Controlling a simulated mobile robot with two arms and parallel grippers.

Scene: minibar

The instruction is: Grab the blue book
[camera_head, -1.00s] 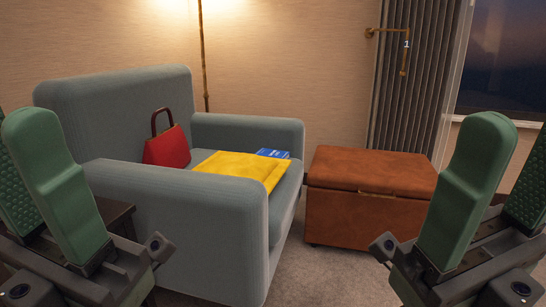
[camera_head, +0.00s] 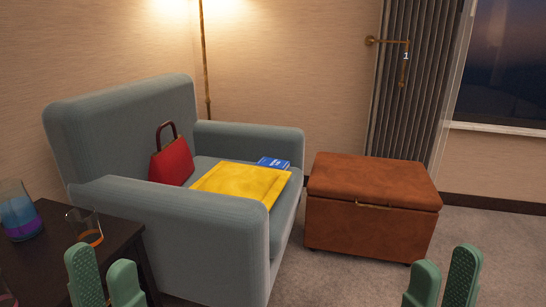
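The blue book (camera_head: 274,163) lies on the seat of the grey-blue armchair (camera_head: 245,208), near the far armrest. A yellow folded cloth or cushion (camera_head: 242,181) lies right in front of it and may cover part of it. My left gripper (camera_head: 103,266) is at the bottom left, open and empty, with its green fingertips apart. My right gripper (camera_head: 446,264) is at the bottom right, open and empty. Both are well short of the book and touch nothing that I can see.
A red handbag (camera_head: 171,162) stands on the seat. A brown leather ottoman (camera_head: 370,205) is right of the armchair. A dark side table (camera_head: 45,265) at left holds a colourful glass (camera_head: 18,212) and another glass (camera_head: 84,228). Carpet (camera_head: 345,280) is clear in front.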

